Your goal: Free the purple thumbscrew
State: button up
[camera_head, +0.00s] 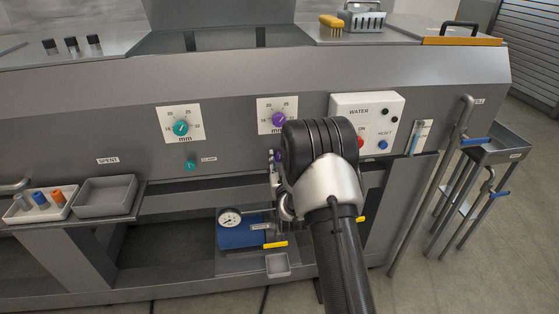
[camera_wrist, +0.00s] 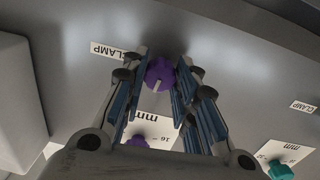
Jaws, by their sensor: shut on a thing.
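The purple thumbscrew (camera_wrist: 160,75) sits on the grey panel beside a CLAMP label in the wrist view. My gripper (camera_wrist: 161,64) is shut on it, one blue-lined finger on each side. A pale line shows on its front. In the head view the thumbscrew (camera_head: 278,155) is a small purple patch below the purple dial (camera_head: 279,119), partly hidden by my gripper (camera_head: 275,161). The purple dial also shows in the wrist view (camera_wrist: 136,141), between the fingers and nearer my palm, on a white mm scale.
A teal dial (camera_head: 180,128) and teal thumbscrew (camera_head: 191,165) are to the left. The WATER box (camera_head: 366,104) with red and blue buttons stands close right of my wrist. Below are a blue gauge unit (camera_head: 240,238) and an empty SPENT tray (camera_head: 106,194).

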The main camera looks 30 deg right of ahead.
jog(key=m, duration=0.8)
jog(key=shift+d+m, duration=0.1)
jog(key=shift+m, duration=0.3)
jog(key=m, duration=0.4)
jog(key=shift+m+y, duration=0.4)
jog(key=shift+m, duration=1.3)
jog(key=o, duration=1.1)
jog(key=shift+s, duration=0.1)
jog(key=v, duration=1.2)
jog(key=shift+r, duration=0.15)
